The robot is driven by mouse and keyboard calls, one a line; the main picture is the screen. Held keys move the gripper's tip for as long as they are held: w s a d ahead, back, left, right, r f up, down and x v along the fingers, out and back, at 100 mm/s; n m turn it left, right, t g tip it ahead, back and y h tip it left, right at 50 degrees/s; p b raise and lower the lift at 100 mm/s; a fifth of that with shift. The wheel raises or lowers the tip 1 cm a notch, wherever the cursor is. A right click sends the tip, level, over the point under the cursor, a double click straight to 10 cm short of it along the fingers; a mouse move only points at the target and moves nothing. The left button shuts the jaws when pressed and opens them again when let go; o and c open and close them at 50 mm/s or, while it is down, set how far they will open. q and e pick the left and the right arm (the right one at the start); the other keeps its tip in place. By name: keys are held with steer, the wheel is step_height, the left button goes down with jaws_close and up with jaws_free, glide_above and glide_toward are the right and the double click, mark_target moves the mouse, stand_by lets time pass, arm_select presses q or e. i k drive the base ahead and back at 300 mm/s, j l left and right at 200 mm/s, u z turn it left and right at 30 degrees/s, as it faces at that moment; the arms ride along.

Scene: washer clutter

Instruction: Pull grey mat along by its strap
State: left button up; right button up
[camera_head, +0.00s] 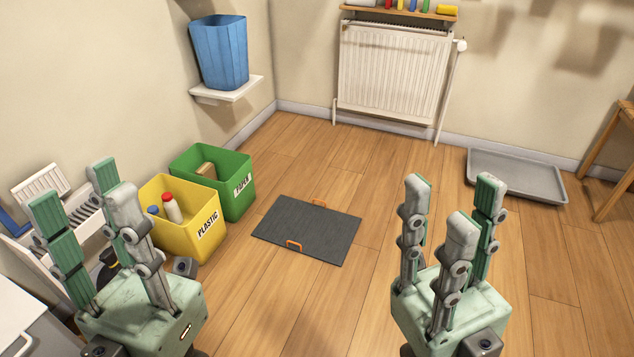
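The grey mat (308,230) lies flat on the wooden floor in the middle of the head view. An orange strap (294,245) stands up at its near edge, and another orange strap (318,202) is at its far edge. My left gripper (92,205) is at the lower left, fingers spread and pointing up, with nothing between them. My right gripper (453,205) is at the lower right of the mat, also spread open and empty. Neither gripper touches the mat or a strap.
A yellow plastic bin (185,240) and a green paper bin (238,203) stand left of the mat. A grey tray (515,178) lies by the back wall at right, near a wooden stool (612,165). A radiator (392,72) hangs behind. Floor around the mat's near and right sides is clear.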

mark_target(326, 235)
steer(key=u, duration=0.25)
steer(key=i+l+u, duration=0.15)
steer(key=u, duration=0.2)
steer(key=i+l+u, duration=0.15)
steer(key=l+u, duration=0.5)
steer(key=i+l, duration=0.05)
